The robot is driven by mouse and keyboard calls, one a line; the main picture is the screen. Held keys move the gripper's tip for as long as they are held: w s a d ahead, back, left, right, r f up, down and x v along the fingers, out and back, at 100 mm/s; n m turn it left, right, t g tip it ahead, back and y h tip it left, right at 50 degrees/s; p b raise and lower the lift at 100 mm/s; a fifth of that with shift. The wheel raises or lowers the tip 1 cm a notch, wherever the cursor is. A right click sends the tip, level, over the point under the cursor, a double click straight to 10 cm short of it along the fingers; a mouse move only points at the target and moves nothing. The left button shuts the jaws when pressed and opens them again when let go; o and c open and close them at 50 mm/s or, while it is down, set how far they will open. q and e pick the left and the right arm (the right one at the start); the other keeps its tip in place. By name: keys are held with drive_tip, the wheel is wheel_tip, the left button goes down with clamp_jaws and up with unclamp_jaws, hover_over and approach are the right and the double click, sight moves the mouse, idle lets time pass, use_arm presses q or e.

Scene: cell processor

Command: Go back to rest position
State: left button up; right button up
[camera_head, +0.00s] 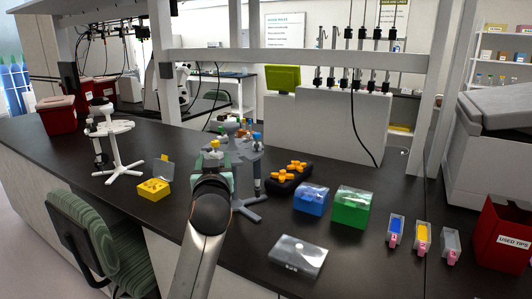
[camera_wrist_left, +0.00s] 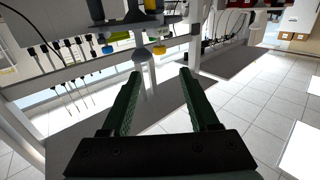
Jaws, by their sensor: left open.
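My left gripper (camera_head: 214,163) is at the middle of the head view, above the black bench, with its arm rising from the bottom edge. In the left wrist view its two green fingers (camera_wrist_left: 160,76) are spread apart with nothing between them. In the head view the gripper overlaps a grey stand (camera_head: 247,190) with several small coloured items on top. I cannot tell if they touch. My right gripper is not in view.
A yellow box (camera_head: 153,189) and a white pipette stand (camera_head: 122,166) are to the left. A black rack (camera_head: 287,182), blue box (camera_head: 311,200), green box (camera_head: 352,208), clear-lidded box (camera_head: 297,256) and red bin (camera_head: 503,232) are to the right. A green chair (camera_head: 98,243) is at the front left.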

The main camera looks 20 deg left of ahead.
use_arm(q)
drive_tip(key=s+d+f+m+g+h, duration=0.25)
drive_tip(key=s+f, duration=0.25)
drive_tip(key=f, duration=0.4)
drive_tip(key=s+d+f+m+g+h, duration=0.1)
drive_tip(key=s+d+f+h, duration=0.2)
drive_tip(key=f, duration=0.5)
drive_tip(key=s+d+f+m+g+h, duration=0.1)
drive_tip(key=s+d+f+m+g, duration=0.15)
drive_tip(key=s+f, duration=0.5)
drive_tip(key=s+d+f+m+g+h, duration=0.1)
drive_tip(key=s+d+f+g+h, duration=0.2)
drive_tip(key=s+f, duration=0.5)
drive_tip(key=s+d+f+m+g+h, duration=0.1)
drive_tip(key=s+d+f+g, duration=0.3)
drive_tip(key=s, duration=0.8)
drive_tip(key=w+d+f+t+h+p, duration=0.1)
drive_tip(key=w+d+f+t+p, duration=0.1)
drive_tip(key=w+d+f+t, duration=0.3)
drive_tip(key=shift+w+f+t, duration=0.25)
drive_tip(key=shift+f+t, duration=0.85)
drive_tip(key=shift+f, duration=0.55)
